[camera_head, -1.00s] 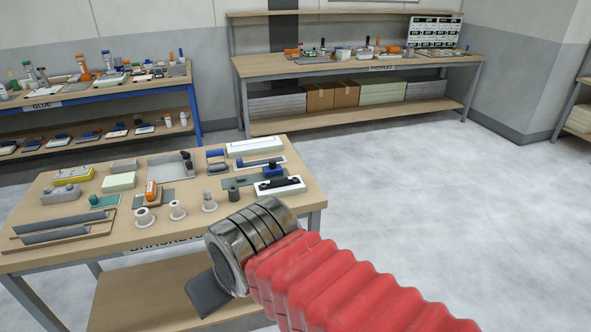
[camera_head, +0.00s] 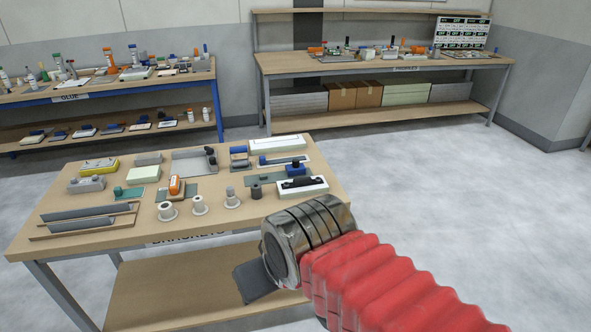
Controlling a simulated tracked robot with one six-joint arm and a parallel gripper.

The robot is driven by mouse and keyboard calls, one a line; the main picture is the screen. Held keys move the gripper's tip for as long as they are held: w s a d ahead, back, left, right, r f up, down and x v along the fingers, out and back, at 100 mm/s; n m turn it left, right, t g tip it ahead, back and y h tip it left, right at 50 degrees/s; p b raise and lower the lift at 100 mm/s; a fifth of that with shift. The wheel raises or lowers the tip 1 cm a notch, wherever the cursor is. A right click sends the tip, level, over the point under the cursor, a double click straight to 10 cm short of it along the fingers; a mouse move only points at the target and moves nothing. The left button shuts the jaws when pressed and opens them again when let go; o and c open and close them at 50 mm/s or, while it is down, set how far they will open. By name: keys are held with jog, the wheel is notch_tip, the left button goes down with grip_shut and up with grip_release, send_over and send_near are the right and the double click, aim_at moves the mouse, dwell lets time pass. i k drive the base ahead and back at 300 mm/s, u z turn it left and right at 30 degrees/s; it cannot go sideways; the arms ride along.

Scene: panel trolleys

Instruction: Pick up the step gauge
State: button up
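The brackets table (camera_head: 240,222) stands in front of me with many small parts on it. I cannot tell for sure which part is the step gauge. Near the right edge lie a white block with a black handle-like piece (camera_head: 302,186) and a flat plate with a blue block (camera_head: 284,160). My gripper (camera_head: 257,283) shows only as a dark grey flat piece below the metal wrist, in front of the table. Its fingertips are not clearly visible, and nothing is seen held.
Two long grey bars on wooden strips (camera_head: 84,219) lie at the table's front left. A blue-framed glue table (camera_head: 103,90) and a long workbench (camera_head: 383,65) stand along the back wall. The floor (camera_head: 440,190) to the right is clear.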

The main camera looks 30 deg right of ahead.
aim_at(296, 169)
jog(key=u, duration=0.05)
jog(key=i, duration=1)
jog(key=z, duration=0.05)
